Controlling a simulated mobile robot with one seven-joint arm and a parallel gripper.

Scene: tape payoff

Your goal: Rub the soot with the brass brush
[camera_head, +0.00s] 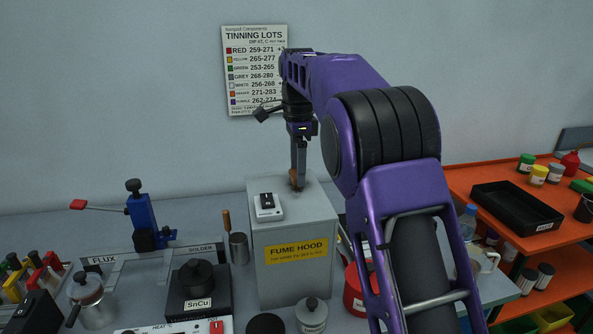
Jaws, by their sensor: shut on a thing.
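My gripper (298,182) is above the top of the grey fume hood box (315,215), its fingers pointing down. It is shut on a small brown thing (293,175), which seems to be the brass brush. Only a little of it shows beside the fingers, and its bristles cannot be made out. Its lower end is at or just above the box top; I cannot tell whether it touches. I cannot make out any soot in this view.
A white switch box (268,207) sits on the fume hood, left of my gripper. A metal cup (239,248) with a wooden handle stands left of the hood. A black SnCu pot (197,280) and blue clamp (143,220) are further left. Orange shelves (480,181) stand at right.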

